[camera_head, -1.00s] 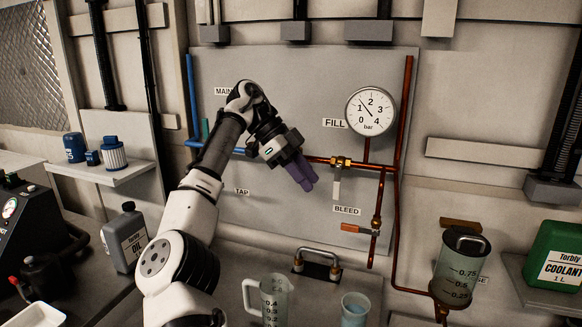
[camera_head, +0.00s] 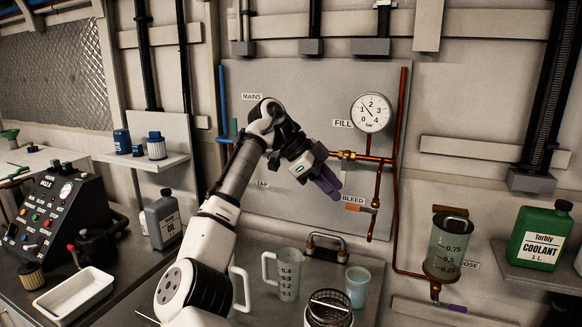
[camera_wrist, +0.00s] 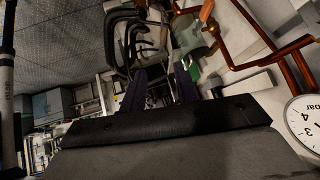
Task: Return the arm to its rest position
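My arm (camera_head: 222,205) rises from the bottom of the head view and bends at the top in front of the grey panel (camera_head: 300,85). My gripper (camera_head: 334,192) points down and right, just left of the BLEED label, with its purple fingers in front of the panel. In the wrist view, the two purple fingers of my gripper (camera_wrist: 160,74) stand apart with nothing between them. No held thing shows.
Copper pipes (camera_head: 397,150) and a pressure gauge (camera_head: 372,112) are right of my gripper. Below stand a measuring jug (camera_head: 288,275), a blue cup (camera_head: 357,285) and a wire basket (camera_head: 330,310). A graduated cylinder (camera_head: 447,247) and a green coolant can (camera_head: 540,240) are at right.

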